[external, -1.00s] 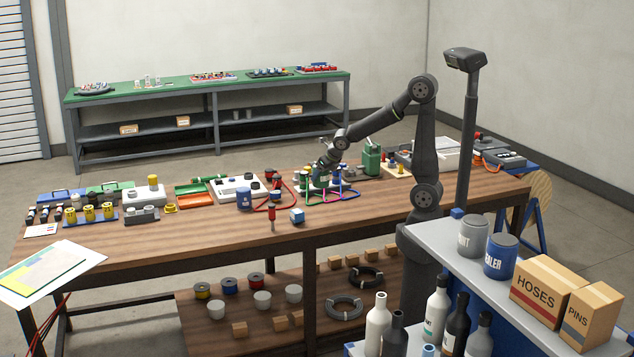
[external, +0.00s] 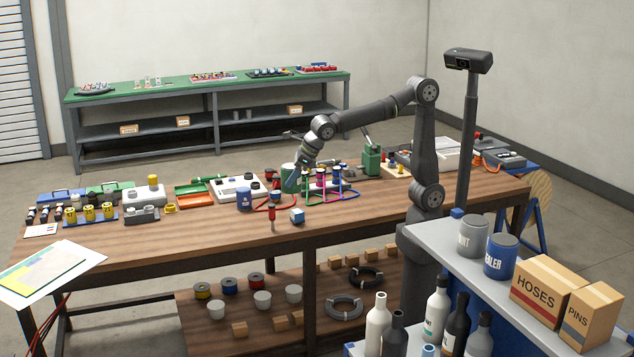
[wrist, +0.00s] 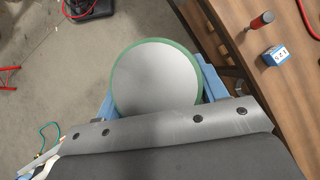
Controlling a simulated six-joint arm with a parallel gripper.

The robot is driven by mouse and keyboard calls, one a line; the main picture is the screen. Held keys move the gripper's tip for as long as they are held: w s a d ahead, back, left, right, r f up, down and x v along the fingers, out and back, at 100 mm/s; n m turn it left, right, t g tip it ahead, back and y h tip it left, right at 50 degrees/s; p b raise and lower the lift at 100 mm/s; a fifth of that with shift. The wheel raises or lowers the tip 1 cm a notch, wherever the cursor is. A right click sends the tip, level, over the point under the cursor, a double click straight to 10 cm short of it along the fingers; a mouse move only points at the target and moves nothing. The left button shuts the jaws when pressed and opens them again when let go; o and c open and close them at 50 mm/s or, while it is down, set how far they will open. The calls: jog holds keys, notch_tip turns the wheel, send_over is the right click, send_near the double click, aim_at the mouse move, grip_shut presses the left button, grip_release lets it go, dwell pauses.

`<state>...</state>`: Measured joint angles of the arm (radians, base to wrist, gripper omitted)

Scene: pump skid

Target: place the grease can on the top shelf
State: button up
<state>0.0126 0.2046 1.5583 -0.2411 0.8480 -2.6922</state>
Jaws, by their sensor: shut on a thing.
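The grease can is a green can with a pale grey round top; it hangs in my gripper in the external view (external: 290,179). In the wrist view its grey top with green rim (wrist: 157,78) sits between the blue fingers. The grey shelf top (external: 425,240) of the blue unit stands at the front right, well away from the can. The can's underside is not clearly visible.
Paint cans (external: 473,237) and a HOSES box (external: 541,290) occupy the shelf's right part. Its near-left strip looks bare.

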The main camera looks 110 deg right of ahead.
jog(key=s+a+r+n+y, duration=0.15)
jog(key=a+r, duration=0.25)
jog(key=a, duration=0.7)
jog(key=s+a+r+n+y, duration=0.1)
jog(key=s+a+r+n, duration=0.2)
jog(key=a, duration=0.8)
jog(key=s+a+r+n+y, duration=0.15)
jog(key=a+r, duration=0.25)
jog(key=a, duration=0.7)
jog(key=s+a+r+n+y, duration=0.2)
jog(key=s+a+r+n, duration=0.35)
jog(key=s+a, duration=0.85)
jog(key=shift+m+g, duration=0.3)
jog(key=shift+m, duration=0.15)
jog(key=s+a+f, duration=0.1)
jog(key=a+f, duration=0.1)
jog(key=a, duration=0.1)
jog(key=s+a+f, duration=0.1)
jog(key=a, duration=0.3)
jog(key=s+a+f, duration=0.2)
jog(key=a, duration=0.2)
jog(key=shift+s+a+f, duration=0.1)
jog(key=shift+a+f, duration=0.1)
jog(key=shift+f, duration=2.05)
jog(key=shift+f, duration=0.1)
jog(key=o, duration=1.3)
jog(key=shift+f, duration=0.1)
jog(key=shift+c, duration=0.2)
